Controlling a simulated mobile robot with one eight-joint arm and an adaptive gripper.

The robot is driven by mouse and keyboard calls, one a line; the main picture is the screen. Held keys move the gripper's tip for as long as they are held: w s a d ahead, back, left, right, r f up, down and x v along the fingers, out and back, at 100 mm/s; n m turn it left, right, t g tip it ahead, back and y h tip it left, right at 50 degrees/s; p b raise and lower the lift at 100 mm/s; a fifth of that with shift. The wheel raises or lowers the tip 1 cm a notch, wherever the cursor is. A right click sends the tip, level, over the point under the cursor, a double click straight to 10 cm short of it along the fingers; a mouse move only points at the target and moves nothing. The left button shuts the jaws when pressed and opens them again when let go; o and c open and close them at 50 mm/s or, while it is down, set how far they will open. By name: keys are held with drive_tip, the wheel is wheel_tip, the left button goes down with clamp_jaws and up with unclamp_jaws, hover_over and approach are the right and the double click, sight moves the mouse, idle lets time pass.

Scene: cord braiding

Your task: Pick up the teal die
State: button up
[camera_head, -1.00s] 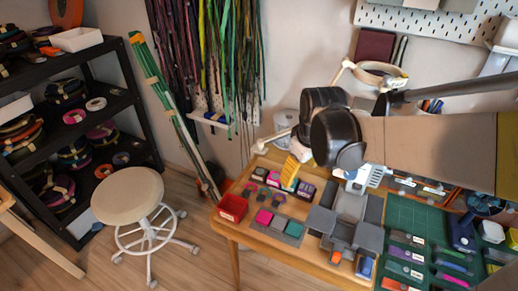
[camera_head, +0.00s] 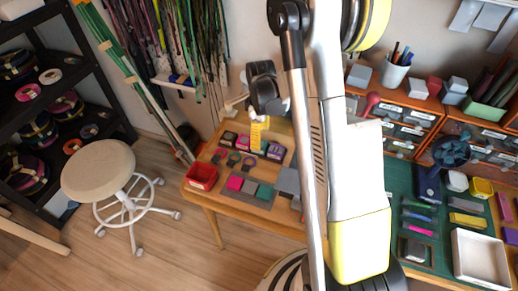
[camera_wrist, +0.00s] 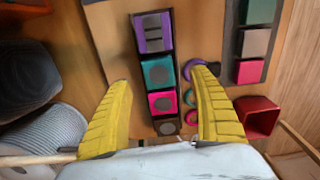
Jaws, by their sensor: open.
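In the wrist view a block with a teal top and grey round centre (camera_wrist: 158,72) sits in a dark row, between a purple block (camera_wrist: 152,33) and a pink one (camera_wrist: 163,102). A second teal piece, a plain square (camera_wrist: 261,10), lies on a grey tray at right; it also shows in the head view (camera_head: 265,192). My gripper (camera_wrist: 162,78) is open and empty, its yellow fingers on either side of the row around the teal block. The height gap is unclear. In the head view my gripper (camera_head: 259,132) stands over the row and hides the teal block.
Small rings, one purple (camera_wrist: 196,70), lie close beside the right finger. A red bin (camera_head: 201,176) stands at the table's left corner. A white stool (camera_head: 98,170) is on the floor at left. A green mat (camera_head: 405,185) with tools is at right.

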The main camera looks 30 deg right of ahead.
wheel_tip(320, 180, down, 5)
drive_tip(key=b, duration=0.2)
drive_tip(key=shift+w+d+f+b, duration=0.1)
drive_tip(key=shift+b, duration=0.3)
drive_tip(key=c, duration=1.4)
